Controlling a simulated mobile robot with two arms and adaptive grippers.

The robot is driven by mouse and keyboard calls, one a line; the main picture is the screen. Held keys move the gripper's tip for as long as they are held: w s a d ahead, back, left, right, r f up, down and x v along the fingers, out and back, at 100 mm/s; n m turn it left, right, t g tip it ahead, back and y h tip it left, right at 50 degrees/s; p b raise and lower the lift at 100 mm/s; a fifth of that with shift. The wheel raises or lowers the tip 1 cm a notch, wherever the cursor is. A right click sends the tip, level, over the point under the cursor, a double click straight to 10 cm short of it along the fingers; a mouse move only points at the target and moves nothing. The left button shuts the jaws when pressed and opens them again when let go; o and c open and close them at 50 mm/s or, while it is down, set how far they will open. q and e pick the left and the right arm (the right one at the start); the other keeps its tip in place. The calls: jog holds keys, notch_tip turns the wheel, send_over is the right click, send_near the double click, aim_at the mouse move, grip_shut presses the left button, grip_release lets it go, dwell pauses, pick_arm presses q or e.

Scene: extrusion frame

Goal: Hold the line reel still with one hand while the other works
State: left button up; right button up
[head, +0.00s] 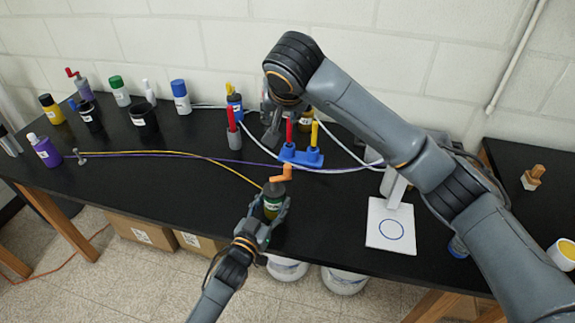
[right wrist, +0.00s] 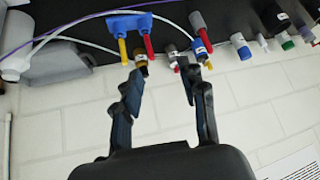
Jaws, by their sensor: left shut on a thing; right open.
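The line reel (head: 272,207) is a dark, squat cylinder with an orange crank (head: 281,174) on top, near the table's front edge in the head view. A yellow line (head: 215,160) runs from near it to a small metal post (head: 80,158) at the left. My left gripper (head: 274,203) is shut around the reel's sides from the front. My right gripper (head: 273,122) is open and empty above the back of the table, partly hidden by its own arm. In the right wrist view its spread fingers (right wrist: 161,72) show nothing between them at close range.
A blue holder (head: 301,157) with red and yellow handles stands behind the reel. Several bottles and cups, such as a blue-capped bottle (head: 181,98), line the back left. A white plate with a blue ring (head: 390,241) lies right. The table's left middle is mostly clear except for lines.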

aim_at(287, 166)
jog(key=s+d+f+g+h, duration=0.1)
jog(key=s+f+g, duration=0.2)
jog(key=s, duration=0.2)
jog(key=x, duration=1.1)
jog(key=shift+s+f, duration=0.15)
jog(key=shift+f, duration=0.35)
grip_shut()
